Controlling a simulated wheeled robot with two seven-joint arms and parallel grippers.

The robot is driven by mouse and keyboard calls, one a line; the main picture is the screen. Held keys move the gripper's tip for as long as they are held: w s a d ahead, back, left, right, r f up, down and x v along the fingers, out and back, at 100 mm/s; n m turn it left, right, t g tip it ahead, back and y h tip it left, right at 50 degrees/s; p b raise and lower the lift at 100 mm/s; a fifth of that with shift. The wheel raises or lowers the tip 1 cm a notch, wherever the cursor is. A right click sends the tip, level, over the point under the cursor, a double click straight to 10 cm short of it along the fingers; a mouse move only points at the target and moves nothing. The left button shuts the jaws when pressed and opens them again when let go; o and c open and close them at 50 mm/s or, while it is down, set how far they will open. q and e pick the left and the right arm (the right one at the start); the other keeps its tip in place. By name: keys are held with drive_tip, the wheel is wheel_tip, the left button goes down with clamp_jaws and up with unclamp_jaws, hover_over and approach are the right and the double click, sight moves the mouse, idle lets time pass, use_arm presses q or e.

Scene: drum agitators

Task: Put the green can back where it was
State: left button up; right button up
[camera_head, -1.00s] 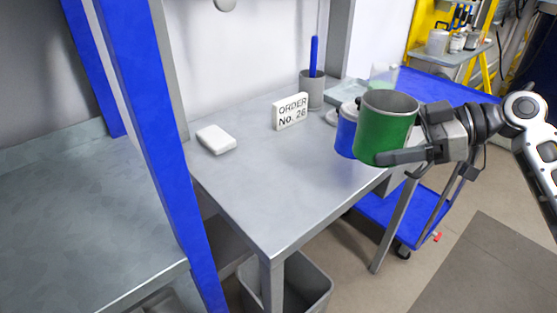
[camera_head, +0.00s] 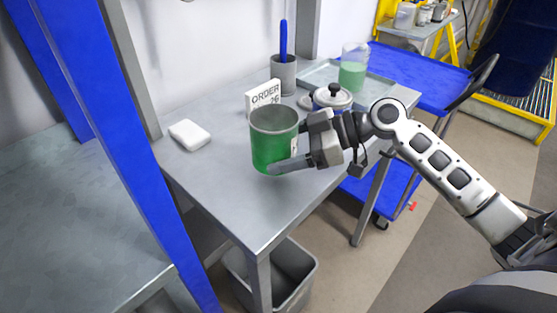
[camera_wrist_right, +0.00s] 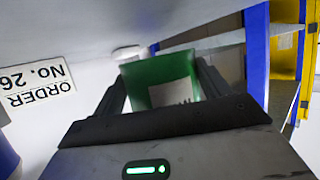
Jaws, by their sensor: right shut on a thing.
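My left gripper is not in view.
The order sign (camera_head: 262,95) stands just behind the can. A lidded blue can (camera_head: 333,98), a grey cup with a blue-handled tool (camera_head: 284,72) and a tray with a green-liquid jar (camera_head: 353,68) stand at the back. A white block (camera_head: 189,135) lies left. The front tabletop is clear.

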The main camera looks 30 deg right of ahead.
drive_tip(key=shift+w+a+f, duration=0.1)
drive_tip(key=shift+a+f, duration=0.1)
drive_tip(key=f, duration=0.2)
drive_tip(key=f+p, duration=0.1)
drive_tip(key=shift+w+a+f, duration=0.1)
drive_tip(key=shift+w+a, duration=0.05)
drive_tip(key=shift+a, duration=0.1)
drive_tip(key=shift+f, duration=0.3)
drive_tip(key=o, duration=1.3)
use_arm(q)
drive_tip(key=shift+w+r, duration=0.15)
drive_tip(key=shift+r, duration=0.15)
use_arm(e)
drive_tip(key=b+v, duration=0.2)
drive_tip(key=v, duration=0.9)
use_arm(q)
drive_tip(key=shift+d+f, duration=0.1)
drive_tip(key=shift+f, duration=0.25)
use_arm(e)
drive_tip(key=shift+s+d+r, duration=0.25)
drive_tip(key=shift+s+d, duration=0.05)
drive_tip(key=shift+d, duration=0.1)
